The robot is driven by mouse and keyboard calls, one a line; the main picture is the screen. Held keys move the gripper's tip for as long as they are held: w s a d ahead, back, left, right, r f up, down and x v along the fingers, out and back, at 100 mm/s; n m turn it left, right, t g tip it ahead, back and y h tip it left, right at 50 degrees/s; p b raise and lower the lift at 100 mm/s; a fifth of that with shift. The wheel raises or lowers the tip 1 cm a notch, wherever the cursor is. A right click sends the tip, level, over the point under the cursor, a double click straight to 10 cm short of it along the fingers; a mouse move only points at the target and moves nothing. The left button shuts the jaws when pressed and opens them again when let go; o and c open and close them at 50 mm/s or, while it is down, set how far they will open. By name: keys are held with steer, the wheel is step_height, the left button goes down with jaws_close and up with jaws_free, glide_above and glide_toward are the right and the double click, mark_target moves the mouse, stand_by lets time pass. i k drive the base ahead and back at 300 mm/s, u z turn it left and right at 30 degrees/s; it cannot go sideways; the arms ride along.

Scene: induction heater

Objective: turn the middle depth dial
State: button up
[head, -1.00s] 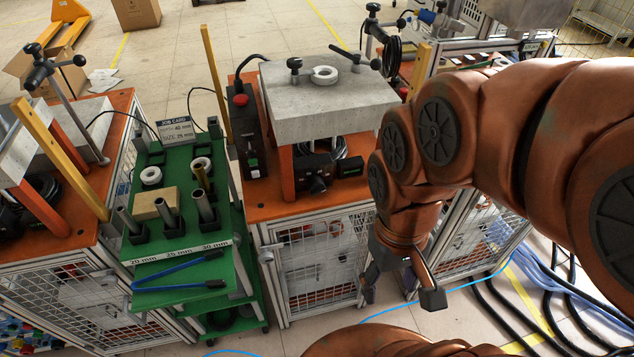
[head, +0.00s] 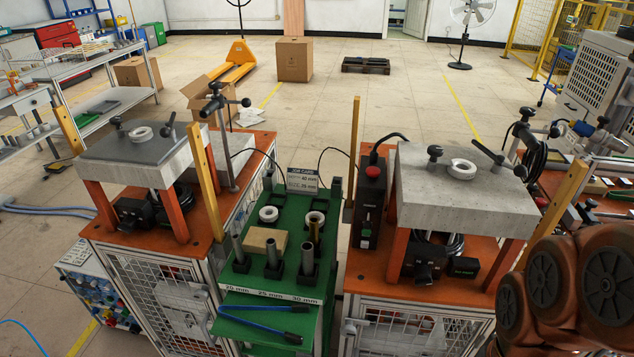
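The middle heater station has a grey slab (head: 465,195) on orange legs above an orange top (head: 366,288). A black knob (head: 434,153) stands at the slab's left, and a black lever handle (head: 490,152) at its right. A white ring (head: 461,168) lies between them. Under the slab is a black box with a round knob (head: 424,273) on its front, beside a small unit with green lettering (head: 464,267). I cannot tell which knob is the depth dial or read any setting. My gripper is out of view; only my arm's links show at the lower right.
A green cart (head: 242,285) with metal tubes, white rings and a job card (head: 302,180) stands left of the middle station. Another heater station (head: 137,155) is further left. A black control box with a red button (head: 373,172) stands beside the middle slab.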

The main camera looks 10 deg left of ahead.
mark_target(423, 275)
steer(key=u, duration=0.3)
steer(key=k, duration=1.05)
steer(key=u, duration=1.45)
steer(key=i, duration=1.15)
steer(key=z, duration=0.65)
